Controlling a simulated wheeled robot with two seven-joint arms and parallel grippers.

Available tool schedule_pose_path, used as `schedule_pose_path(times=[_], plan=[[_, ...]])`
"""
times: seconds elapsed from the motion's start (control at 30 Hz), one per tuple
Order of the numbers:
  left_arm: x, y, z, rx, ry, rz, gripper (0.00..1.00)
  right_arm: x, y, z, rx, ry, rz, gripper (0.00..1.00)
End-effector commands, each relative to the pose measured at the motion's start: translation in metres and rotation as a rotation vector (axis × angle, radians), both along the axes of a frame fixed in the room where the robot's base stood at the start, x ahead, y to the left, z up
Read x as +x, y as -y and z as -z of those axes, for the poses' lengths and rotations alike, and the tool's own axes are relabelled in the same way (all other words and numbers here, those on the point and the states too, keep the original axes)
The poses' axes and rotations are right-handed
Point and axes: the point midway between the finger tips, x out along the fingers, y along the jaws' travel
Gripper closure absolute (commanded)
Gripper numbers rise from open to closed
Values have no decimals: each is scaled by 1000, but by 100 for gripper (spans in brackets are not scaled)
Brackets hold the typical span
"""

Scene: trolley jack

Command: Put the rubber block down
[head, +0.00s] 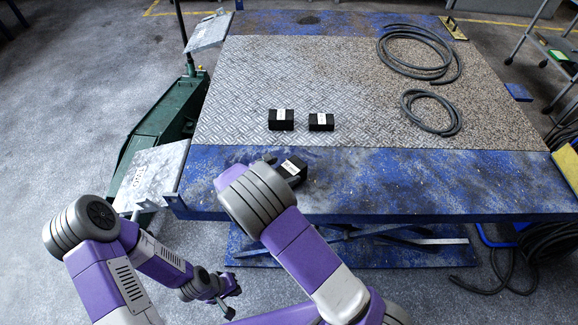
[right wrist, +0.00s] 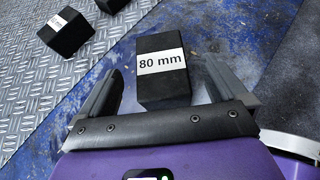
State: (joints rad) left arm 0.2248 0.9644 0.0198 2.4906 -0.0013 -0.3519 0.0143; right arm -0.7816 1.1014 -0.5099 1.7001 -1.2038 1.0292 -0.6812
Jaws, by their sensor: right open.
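A black rubber block (head: 294,168) with a white label stands on the blue front band of the lift table (head: 420,180). In the right wrist view the block (right wrist: 162,84) reads "80 mm" and lies between the two fingers of my right gripper (right wrist: 164,72). The fingers are open, with a visible gap on each side of the block. In the head view my right arm partly covers this gripper. My left gripper (head: 229,299) hangs low, left of the table and away from the blocks; it is too small to tell its opening.
Two more black labelled blocks, the left one (head: 281,119) and the right one (head: 321,121), stand on the diamond plate behind. Coiled cables (head: 430,111) lie on the right of the tabletop. A green trolley jack (head: 165,122) stands left of the table. The plate's middle is clear.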

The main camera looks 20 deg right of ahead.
Motion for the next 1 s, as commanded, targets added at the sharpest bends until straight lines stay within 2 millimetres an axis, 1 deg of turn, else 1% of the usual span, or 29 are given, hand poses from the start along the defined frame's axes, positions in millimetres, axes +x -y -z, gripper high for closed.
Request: schedule_pose_path(times=[0.03, 0.2, 0.3, 0.4, 0.57, 1.0], plan=[[0, 0, -7, 0, 0, 0, 100, -5, -11, -10, 1, 1, -4, 1], [0, 0, -16, 0, 0, 0, 100, -20, -37, -26, 1, 1, -3, 1], [0, 0, -20, 0, 0, 0, 100, -26, -48, -32, 1, 1, -3, 1], [0, 0, -22, 0, 0, 0, 100, -31, -55, -36, 0, 0, 0, 1], [0, 0, -22, 0, 0, 0, 100, -33, -59, -37, 0, 0, 1, 1], [0, 0, -22, 0, 0, 0, 100, -33, -59, -37, 0, 0, 1, 1]])
